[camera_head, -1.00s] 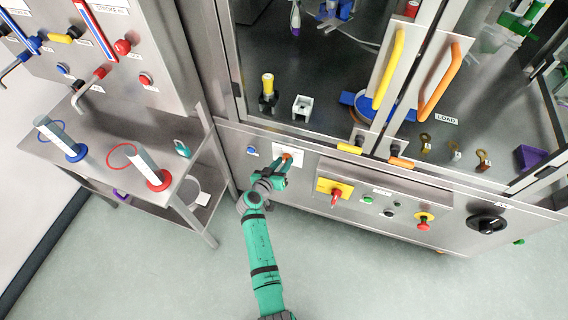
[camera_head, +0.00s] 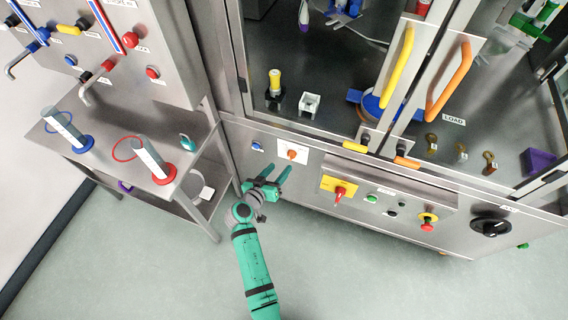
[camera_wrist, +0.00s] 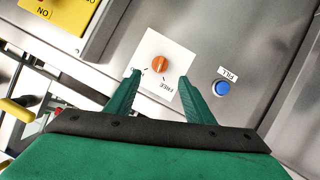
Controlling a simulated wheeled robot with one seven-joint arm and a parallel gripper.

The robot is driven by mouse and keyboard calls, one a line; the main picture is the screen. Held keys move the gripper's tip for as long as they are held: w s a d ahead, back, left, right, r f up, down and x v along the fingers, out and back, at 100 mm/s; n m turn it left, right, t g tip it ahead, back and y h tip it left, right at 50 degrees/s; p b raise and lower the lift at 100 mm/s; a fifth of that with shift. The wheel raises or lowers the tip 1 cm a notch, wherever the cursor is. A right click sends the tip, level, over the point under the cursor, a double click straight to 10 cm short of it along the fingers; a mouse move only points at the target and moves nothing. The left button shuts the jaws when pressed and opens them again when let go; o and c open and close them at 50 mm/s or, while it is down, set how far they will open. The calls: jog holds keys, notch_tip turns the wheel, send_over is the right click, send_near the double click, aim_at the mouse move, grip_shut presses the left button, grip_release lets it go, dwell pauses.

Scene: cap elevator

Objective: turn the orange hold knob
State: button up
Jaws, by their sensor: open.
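The orange hold knob (camera_head: 292,154) sits on a white square plate on the steel front panel. In the wrist view the knob (camera_wrist: 160,64) lies ahead of and between my fingertips, with the word FREE on its plate. My gripper (camera_head: 279,169) is open and empty, below and a little left of the knob in the head view. It also shows in the wrist view (camera_wrist: 160,77), with its green fingers spread. The fingertips appear apart from the knob. Part of the plate's lettering is hidden by the left finger.
A blue FILL button (camera_wrist: 222,88) is beside the plate. A yellow panel with a red switch (camera_head: 339,192) and more buttons are to the right in the head view. A steel side table (camera_head: 185,190) stands to the left. Open floor lies in front.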

aim_at(289, 157)
jog(key=shift+v, duration=1.3)
jog(key=shift+d, duration=0.15)
jog(key=shift+m+y, duration=0.5)
jog(key=shift+m, duration=0.3)
jog(key=x, duration=1.1)
jog(key=shift+d+r, duration=0.15)
jog(key=shift+d, duration=0.25)
jog(key=c, duration=1)
